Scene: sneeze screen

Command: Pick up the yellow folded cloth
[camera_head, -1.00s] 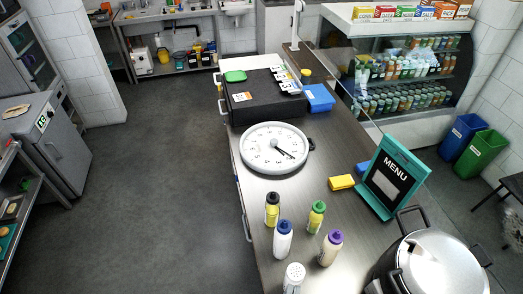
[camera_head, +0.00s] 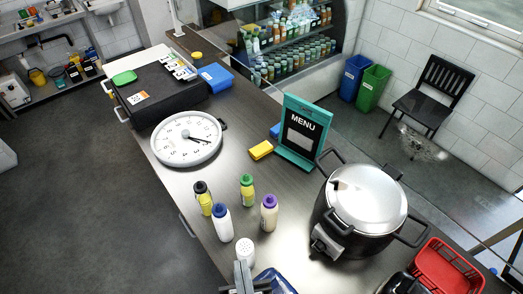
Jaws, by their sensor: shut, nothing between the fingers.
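A small yellow folded cloth (camera_head: 261,150) lies on the dark counter (camera_head: 225,140), just left of the teal menu stand (camera_head: 303,130). A blue item (camera_head: 275,131) lies behind it, close to the stand. My gripper (camera_head: 243,270) shows at the bottom edge, its grey fingers shut and empty. It is far in front of the cloth, with the bottles between and to the left. The rest of my gripper is cut off by the frame.
Bare counter lies between cloth and bottles.

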